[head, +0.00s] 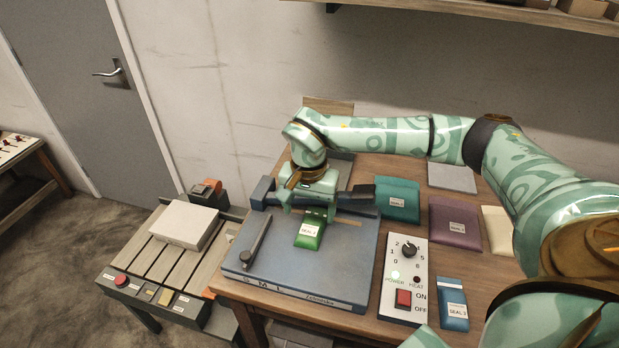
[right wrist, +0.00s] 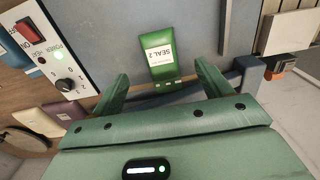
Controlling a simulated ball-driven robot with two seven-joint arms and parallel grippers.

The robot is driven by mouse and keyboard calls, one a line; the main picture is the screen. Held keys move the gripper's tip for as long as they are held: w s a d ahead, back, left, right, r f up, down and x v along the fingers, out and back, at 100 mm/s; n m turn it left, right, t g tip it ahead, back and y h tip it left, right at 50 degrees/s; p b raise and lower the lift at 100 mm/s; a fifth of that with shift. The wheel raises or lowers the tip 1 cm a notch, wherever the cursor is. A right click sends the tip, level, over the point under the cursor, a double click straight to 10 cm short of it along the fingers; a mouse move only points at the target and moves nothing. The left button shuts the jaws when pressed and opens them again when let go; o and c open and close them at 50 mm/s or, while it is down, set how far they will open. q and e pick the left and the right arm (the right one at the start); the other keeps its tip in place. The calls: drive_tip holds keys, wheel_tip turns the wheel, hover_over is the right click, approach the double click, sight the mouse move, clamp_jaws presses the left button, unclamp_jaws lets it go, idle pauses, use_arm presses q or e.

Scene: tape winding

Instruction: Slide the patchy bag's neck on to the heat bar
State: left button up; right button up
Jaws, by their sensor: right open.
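A green bag (head: 309,232) labelled SEAL lies on the blue sealer plate (head: 300,268); it also shows in the right wrist view (right wrist: 161,62), label reading SEAL 2. I cannot tell whether it is the patchy bag. Its neck end lies toward my right gripper (head: 314,208) and the sealer's crossbar (head: 350,203). A thin tan strip (head: 348,221) shows beside the bag; the heat bar is largely hidden. My right gripper is open above the neck end. In the right wrist view its fingers (right wrist: 163,86) stand apart on either side, without visible contact. My left gripper is out of view.
Teal (head: 398,200), purple (head: 454,223), cream (head: 497,230) and blue (head: 453,304) bags lie to the right. The control box (head: 404,278) with knob and red switch stands beside the sealer. A slatted stand (head: 155,262) holds a pale block (head: 184,225) at left.

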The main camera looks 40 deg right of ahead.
sight(309, 230)
wheel_tip(309, 230, up, 9)
drive_tip(key=p, duration=0.1)
idle(0.7)
